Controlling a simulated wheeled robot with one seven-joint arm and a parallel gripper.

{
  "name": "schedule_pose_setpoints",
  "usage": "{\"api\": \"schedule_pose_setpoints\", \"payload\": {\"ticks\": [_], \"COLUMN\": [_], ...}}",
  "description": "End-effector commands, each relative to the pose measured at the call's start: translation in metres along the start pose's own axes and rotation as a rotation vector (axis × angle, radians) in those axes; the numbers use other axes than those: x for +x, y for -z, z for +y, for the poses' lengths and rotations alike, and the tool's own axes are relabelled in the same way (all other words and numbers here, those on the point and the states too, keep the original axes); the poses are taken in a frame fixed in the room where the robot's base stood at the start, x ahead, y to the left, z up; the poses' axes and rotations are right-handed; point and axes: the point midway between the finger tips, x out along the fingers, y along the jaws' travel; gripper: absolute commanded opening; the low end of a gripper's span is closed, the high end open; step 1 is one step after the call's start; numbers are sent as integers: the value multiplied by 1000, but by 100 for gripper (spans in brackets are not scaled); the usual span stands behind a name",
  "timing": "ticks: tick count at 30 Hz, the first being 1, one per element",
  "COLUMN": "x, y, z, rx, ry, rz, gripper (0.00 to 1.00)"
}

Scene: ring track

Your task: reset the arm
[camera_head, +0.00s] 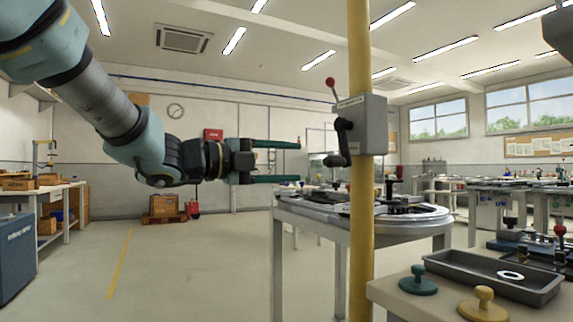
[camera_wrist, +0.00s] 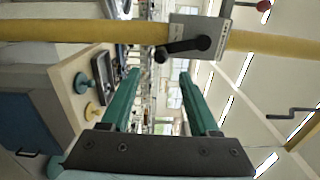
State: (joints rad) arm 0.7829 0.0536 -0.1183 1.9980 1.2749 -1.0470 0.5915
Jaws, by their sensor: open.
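My gripper (camera_head: 299,162) is stretched out in mid-air at the centre of the head view, its two green fingers apart and nothing between them. In the wrist view my gripper (camera_wrist: 158,75) also shows both green fingers spread and empty. Just beyond the fingertips stands a yellow post (camera_head: 360,60) with a grey box (camera_head: 363,124) that carries a black crank handle and a red-knobbed lever. The box also shows in the wrist view (camera_wrist: 214,30), rotated. The fingers look apart from the box, though the exact gap is hard to judge.
A round ring-track table (camera_head: 420,216) stands behind the post. At lower right a bench holds a dark grey tray (camera_head: 535,284) with a white ring, a green knob (camera_head: 417,281) and a yellow knob (camera_head: 483,305). The floor (camera_head: 190,265) at left centre is clear.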

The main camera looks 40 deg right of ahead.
Motion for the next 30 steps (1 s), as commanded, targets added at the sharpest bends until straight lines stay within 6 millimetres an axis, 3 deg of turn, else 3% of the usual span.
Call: {"api": "schedule_pose_setpoints", "payload": {"ticks": [10, 14, 17, 22, 26, 30], "x": [-2, -19, -52, -139, -216, -302], "y": [-4, -37, -82, -153, -182, -185], "z": [1, 14, 36, 90, 138, 194], "rx": [-9, -88, -216, -494, -718, -975], "ry": [-1, -11, -22, -28, -15, 16], "rz": [-15, -140, -329, -707, -985, -1277], "gripper": [62, 62, 62, 62, 62, 62]}}
